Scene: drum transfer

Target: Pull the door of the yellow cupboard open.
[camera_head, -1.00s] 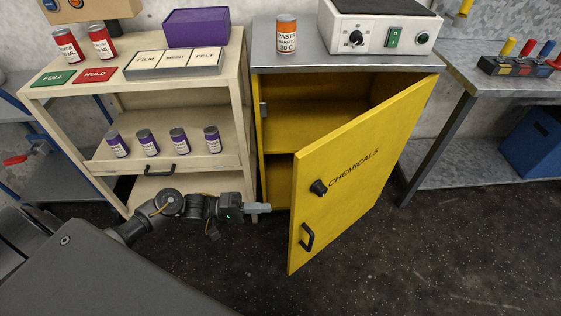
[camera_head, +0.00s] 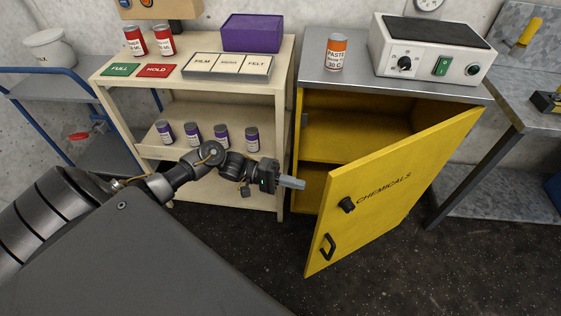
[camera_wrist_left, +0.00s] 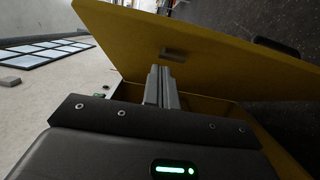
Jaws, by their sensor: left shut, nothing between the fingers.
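The yellow cupboard's door (camera_head: 395,190), marked CHEMICALS, stands partly open, hinged on the right. Its free edge swings out toward me. A black handle (camera_head: 327,247) and a black knob (camera_head: 347,204) are on its outer face. My left gripper (camera_head: 296,183) is shut and empty, in front of the opening's left side, left of the door's free edge. In the left wrist view, its fingers (camera_wrist_left: 161,86) point toward the yellow door (camera_wrist_left: 205,48); I cannot tell whether they touch it. My right gripper is not in view.
The cupboard's grey top (camera_head: 352,78) bears an orange-white paste can (camera_head: 336,52) and a white device (camera_head: 430,55). A cream cart (camera_head: 270,150) with several cans stands left, close behind my left arm. A metal table (camera_head: 545,115) stands right. The floor before the door is clear.

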